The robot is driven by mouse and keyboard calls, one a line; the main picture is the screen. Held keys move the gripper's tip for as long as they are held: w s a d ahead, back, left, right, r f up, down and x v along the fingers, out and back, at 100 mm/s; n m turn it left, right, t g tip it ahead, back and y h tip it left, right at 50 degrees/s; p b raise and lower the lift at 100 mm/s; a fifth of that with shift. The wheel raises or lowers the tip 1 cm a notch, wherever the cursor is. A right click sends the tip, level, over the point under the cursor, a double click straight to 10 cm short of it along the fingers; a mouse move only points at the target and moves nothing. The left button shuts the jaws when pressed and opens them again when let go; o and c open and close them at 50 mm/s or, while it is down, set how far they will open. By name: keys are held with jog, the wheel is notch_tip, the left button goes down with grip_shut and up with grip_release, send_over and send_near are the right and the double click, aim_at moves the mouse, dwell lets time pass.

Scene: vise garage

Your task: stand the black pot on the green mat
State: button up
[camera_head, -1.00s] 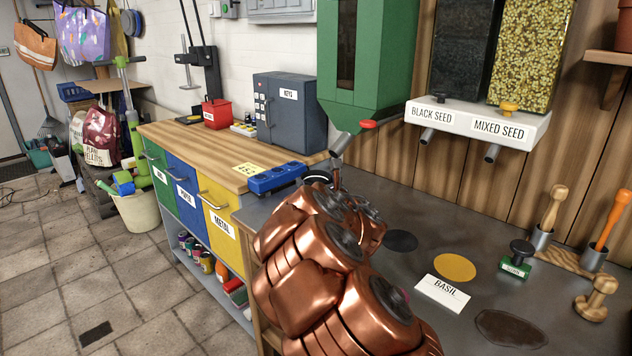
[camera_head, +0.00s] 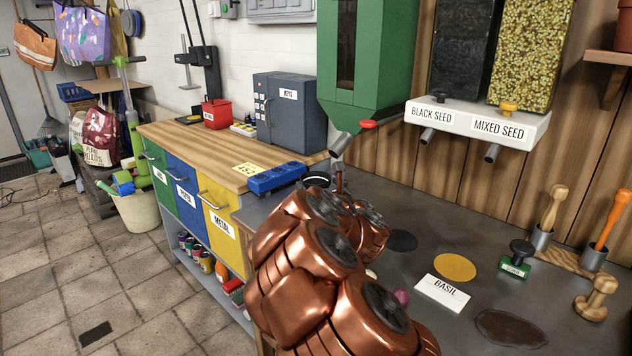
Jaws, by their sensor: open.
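My copper-coloured arm reaches away over the grey bench, and its bulk hides much of the bench's left part. My gripper (camera_head: 339,180) shows only as a small dark piece beyond the arm; it is open. A dark round thing with a light patch (camera_head: 316,179) sits just left of it near the bench's back left end; it may be the black pot, but most of it is hidden. I cannot tell whether the gripper touches it. No green mat shows; the arm may cover it.
A black disc (camera_head: 402,240), a yellow disc (camera_head: 454,266) and a BASIL card (camera_head: 442,293) lie on the bench. A green hopper (camera_head: 372,70) hangs above the gripper. A blue block (camera_head: 276,178) is left.

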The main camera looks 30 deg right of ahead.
jog(key=s+b, duration=0.1)
jog(key=s, duration=0.3)
jog(key=s+a+b, duration=0.1)
jog(key=s, duration=0.2)
jog(key=shift+f+b, duration=0.1)
jog(key=shift+b, duration=0.25)
jog(key=shift+s+b, duration=0.6)
jog(key=shift+b, duration=0.3)
jog(key=shift+s+a+b, duration=0.3)
jog(key=shift+s+b, duration=0.65)
jog(key=shift+b, duration=0.25)
